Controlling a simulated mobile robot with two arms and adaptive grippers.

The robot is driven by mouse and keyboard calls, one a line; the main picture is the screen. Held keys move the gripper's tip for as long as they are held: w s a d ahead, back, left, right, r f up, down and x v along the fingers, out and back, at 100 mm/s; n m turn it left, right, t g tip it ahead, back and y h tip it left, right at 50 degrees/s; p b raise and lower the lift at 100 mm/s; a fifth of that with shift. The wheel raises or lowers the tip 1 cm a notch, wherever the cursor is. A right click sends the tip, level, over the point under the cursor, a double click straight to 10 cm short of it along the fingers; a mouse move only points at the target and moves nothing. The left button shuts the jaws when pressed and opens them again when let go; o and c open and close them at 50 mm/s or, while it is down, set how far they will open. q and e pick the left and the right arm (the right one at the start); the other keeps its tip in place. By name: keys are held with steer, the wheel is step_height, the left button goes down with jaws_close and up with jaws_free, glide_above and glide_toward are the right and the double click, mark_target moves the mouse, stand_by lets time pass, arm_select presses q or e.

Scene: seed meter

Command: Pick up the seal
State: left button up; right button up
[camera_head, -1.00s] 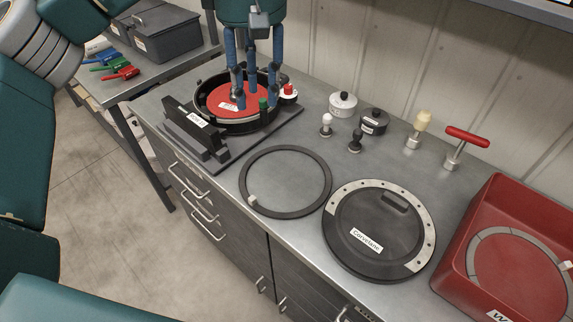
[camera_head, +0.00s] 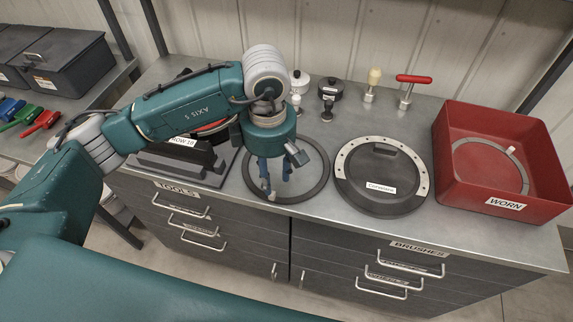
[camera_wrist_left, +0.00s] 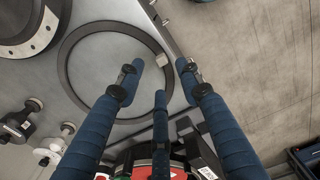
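The seal, a flat dark ring (camera_head: 325,172) with a small pale tab, lies on the grey counter between the seed meter and the Curvelane disc. In the left wrist view the whole ring (camera_wrist_left: 66,82) shows, its tab (camera_wrist_left: 162,60) at the right side of the rim. My left gripper (camera_head: 274,186) points down over the near part of the ring and hides some of it. In the left wrist view its blue fingers (camera_wrist_left: 160,72) are spread, with the tab showing between two fingertips and nothing held. Height above the ring is hard to tell. My right gripper is out of view.
The black Curvelane disc (camera_head: 390,203) lies right of the ring. A red WORN box (camera_head: 505,205) holds another ring (camera_head: 462,176). Knobs and handled tools, including a red T-handle (camera_head: 413,79), stand behind. My left arm covers much of the meter (camera_head: 172,166).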

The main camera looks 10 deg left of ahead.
arm_select(q)
steer(key=shift+f, duration=0.9)
steer(key=shift+a+f+p, duration=0.15)
steer(key=shift+f+p, duration=0.1)
steer(key=shift+p, duration=0.15)
step_height(320, 180, down, 4)
steer(key=p, duration=0.2)
steer(key=shift+s+a+f+p, duration=0.1)
steer(key=shift+f+p, duration=0.1)
steer(key=shift+p, duration=0.15)
steer(key=shift+f, duration=0.3)
jaws_close()
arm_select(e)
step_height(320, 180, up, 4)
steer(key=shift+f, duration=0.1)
